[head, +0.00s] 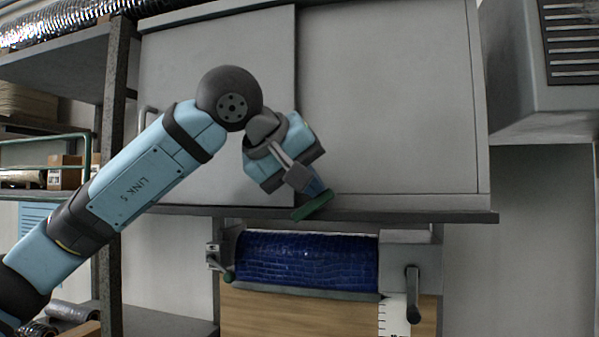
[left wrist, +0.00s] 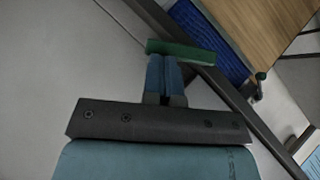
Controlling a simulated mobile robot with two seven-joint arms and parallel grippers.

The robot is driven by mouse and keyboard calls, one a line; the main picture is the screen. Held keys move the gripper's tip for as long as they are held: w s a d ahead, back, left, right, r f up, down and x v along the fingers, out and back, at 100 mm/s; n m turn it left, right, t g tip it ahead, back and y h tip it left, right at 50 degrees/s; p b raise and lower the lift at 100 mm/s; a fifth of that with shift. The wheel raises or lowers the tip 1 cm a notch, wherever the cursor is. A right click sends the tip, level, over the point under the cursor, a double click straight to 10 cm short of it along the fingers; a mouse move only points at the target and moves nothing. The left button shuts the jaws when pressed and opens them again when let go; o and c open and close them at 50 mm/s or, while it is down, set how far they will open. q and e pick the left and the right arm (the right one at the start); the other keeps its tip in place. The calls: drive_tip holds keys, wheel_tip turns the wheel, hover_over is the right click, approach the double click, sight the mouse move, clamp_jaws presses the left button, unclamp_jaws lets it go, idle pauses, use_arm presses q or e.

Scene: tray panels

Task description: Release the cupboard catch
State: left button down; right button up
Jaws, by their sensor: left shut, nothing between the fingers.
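The grey cupboard (head: 390,95) fills the middle of the head view, with two flat panels side by side; the left panel (head: 215,60) overlaps the right. A green bar (head: 313,207), which looks like the catch, lies at the cupboard's lower edge. My left gripper (head: 317,188) is shut and empty, pointing down at the bar. In the left wrist view, the shut blue fingers (left wrist: 165,65) end right at the green bar (left wrist: 185,52), which crosses their tips. I cannot tell whether they touch. My right gripper is in neither view.
Below the cupboard's ledge (head: 450,216) is a blue roll (head: 305,261) between brackets, with a crank handle (head: 413,295) at right. Shelves with boxes (head: 65,170) stand at left. A grey vented box (head: 555,60) hangs at right.

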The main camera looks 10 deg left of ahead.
use_arm(q)
drive_tip(key=shift+d+f+m+y, duration=0.3)
drive_tip(key=shift+d+f+y, duration=0.2)
drive_tip(key=shift+d, duration=0.3)
drive_tip(key=shift+a+r+p, duration=0.1)
drive_tip(key=shift+r+p, duration=0.2)
drive_tip(key=shift+r, duration=0.5)
